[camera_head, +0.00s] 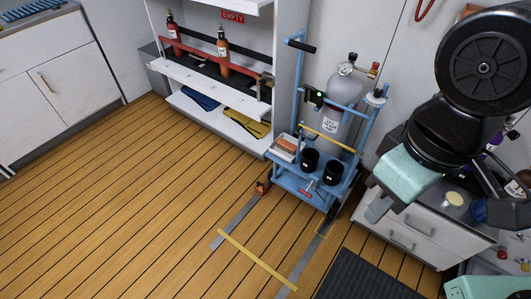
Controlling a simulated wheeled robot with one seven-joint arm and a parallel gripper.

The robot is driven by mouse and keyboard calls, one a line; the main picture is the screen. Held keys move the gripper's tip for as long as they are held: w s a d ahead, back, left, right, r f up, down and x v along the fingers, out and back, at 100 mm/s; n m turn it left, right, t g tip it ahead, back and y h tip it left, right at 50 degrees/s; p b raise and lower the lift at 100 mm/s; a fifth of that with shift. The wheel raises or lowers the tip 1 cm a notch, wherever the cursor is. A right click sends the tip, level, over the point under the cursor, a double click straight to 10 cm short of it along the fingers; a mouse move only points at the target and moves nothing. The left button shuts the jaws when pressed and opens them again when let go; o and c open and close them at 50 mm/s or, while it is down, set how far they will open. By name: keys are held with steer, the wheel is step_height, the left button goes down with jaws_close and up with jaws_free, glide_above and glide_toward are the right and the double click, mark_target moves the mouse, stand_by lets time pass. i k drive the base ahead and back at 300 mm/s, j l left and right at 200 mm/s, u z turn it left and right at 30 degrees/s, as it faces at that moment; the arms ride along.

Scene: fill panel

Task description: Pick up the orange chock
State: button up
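A small orange-brown block (262,187), which looks like the orange chock, lies on the floor at the front left foot of the blue cart (298,184). It sits at the far end of a grey floor strip. Its fine shape is too small to make out. My dark and pale-teal arm (440,125) hangs at the right, well apart from the block. Its fingers cannot be clearly made out, and nothing is seen held.
The cart carries a grey cylinder (343,88), black cups and a small tray (285,149). White shelves (210,89) stand behind left, a drawer unit (410,232) right. A yellow strip (257,260) crosses the floor; a dark mat (365,278) lies front right. The left wooden floor is clear.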

mark_target(261, 188)
steer(key=i+j+z, duration=0.35)
steer(key=j, duration=0.95)
steer(key=j+z, duration=0.35)
steer(key=j, duration=0.9)
steer(key=k+j+z, duration=0.15)
steer(key=j+z, duration=0.2)
steer(key=j, duration=0.95)
